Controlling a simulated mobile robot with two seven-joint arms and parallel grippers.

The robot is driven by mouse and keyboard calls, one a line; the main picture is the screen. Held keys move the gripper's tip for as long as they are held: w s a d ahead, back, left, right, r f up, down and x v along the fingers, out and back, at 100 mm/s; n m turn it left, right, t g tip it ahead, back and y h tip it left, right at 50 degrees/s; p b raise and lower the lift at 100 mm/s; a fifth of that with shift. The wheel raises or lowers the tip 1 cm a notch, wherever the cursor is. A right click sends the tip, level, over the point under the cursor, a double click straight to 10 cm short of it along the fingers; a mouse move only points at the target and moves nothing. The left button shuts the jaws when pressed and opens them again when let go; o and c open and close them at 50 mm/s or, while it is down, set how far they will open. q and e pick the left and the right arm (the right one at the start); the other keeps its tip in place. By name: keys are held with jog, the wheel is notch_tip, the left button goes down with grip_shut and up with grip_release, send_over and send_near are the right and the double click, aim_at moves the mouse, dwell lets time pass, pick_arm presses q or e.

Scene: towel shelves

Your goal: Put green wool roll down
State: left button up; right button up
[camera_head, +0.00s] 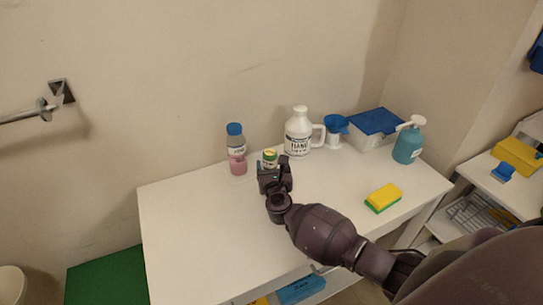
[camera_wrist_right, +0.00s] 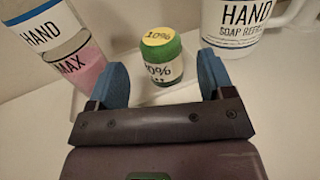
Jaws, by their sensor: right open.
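My left gripper is not in view.
A blue-capped bottle with pink liquid (camera_head: 237,155) stands left of the roll, and a white hand soap jug (camera_head: 299,135) stands right. A yellow-green sponge (camera_head: 383,198), teal pump bottle (camera_head: 408,143) and blue-lidded box (camera_head: 375,128) are farther right. The table's left front (camera_head: 195,235) is clear.

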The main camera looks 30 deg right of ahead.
jog(key=p+v, duration=0.1)
jog(key=v, duration=0.4)
jog(key=shift+s+a, duration=0.1)
jog(key=shift+s, duration=0.05)
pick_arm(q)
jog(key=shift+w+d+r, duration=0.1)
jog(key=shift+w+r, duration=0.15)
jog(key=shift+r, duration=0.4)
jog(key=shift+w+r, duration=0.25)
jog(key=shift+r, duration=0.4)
pick_arm(e)
jog(key=shift+s+a, duration=0.2)
jog(key=shift+s, duration=0.4)
